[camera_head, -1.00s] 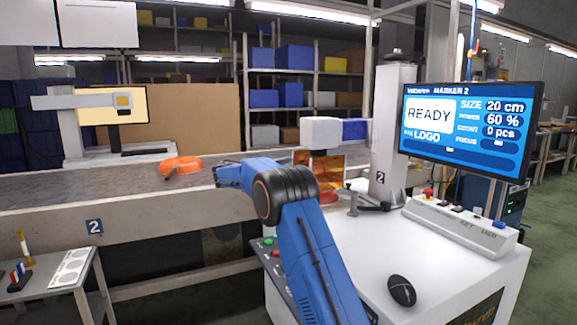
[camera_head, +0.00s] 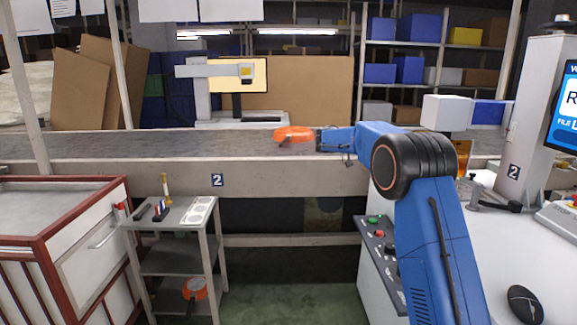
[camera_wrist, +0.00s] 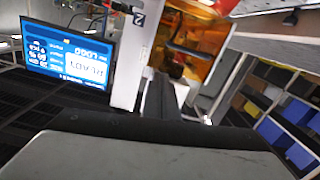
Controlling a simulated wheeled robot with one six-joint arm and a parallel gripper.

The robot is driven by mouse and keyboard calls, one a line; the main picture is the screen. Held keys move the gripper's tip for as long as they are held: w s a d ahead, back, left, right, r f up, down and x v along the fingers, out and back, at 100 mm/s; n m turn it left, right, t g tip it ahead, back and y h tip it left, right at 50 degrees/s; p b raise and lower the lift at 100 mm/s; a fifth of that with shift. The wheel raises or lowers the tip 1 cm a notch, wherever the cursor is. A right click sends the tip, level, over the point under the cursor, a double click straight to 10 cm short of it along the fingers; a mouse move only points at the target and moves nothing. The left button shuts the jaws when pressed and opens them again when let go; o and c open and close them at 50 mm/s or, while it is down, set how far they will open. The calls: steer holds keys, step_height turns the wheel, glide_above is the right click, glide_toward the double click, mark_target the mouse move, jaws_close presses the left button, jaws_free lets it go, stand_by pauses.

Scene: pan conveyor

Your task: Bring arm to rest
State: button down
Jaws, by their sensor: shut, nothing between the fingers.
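My blue arm reaches up from the lower right in the head view and bends left at a dark joint. My gripper (camera_head: 322,139) is at the arm's left end, small and dark. Its jaws are shut with nothing visible in them. An orange pan (camera_head: 293,133) lies on the conveyor (camera_head: 120,145) just left of the gripper in the picture. I cannot tell the depth gap between them. In the wrist view a tilted monitor (camera_wrist: 67,52) and an orange-windowed marking station (camera_wrist: 190,40) show; the fingertips are not clear there.
The white machine cabinet (camera_head: 480,260) with buttons and a mouse stands at right. A grey trolley (camera_head: 178,255) with another orange pan (camera_head: 195,288) low on it stands in front of the conveyor. A red-framed cart (camera_head: 75,215) is at left. Green floor shows between trolley and cabinet.

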steer(key=s+f+n+t+y, duration=0.15)
steer(key=s+n+y, duration=0.35)
steer(key=s, duration=1)
steer(key=s+f+n+y, duration=0.3)
steer(key=s+n+y, duration=0.1)
steer(key=s, duration=1.2)
steer(key=s+a+f+n+t+y, duration=0.1)
steer(key=s+a+f+n+y, duration=0.1)
steer(key=s, duration=0.7)
steer(key=s+a+f+n+t+y, duration=0.1)
steer(key=s+a+f+y, duration=0.3)
steer(key=s+f, duration=0.5)
steer(key=s+a+f+n+t+y, duration=0.1)
steer(key=s+a+f+n+y, duration=0.1)
steer(key=s+a+f+n, duration=0.2)
steer(key=s+a+f, duration=0.1)
steer(key=s+a, duration=0.2)
steer(key=s, duration=0.4)
steer(key=shift+f+y, duration=0.4)
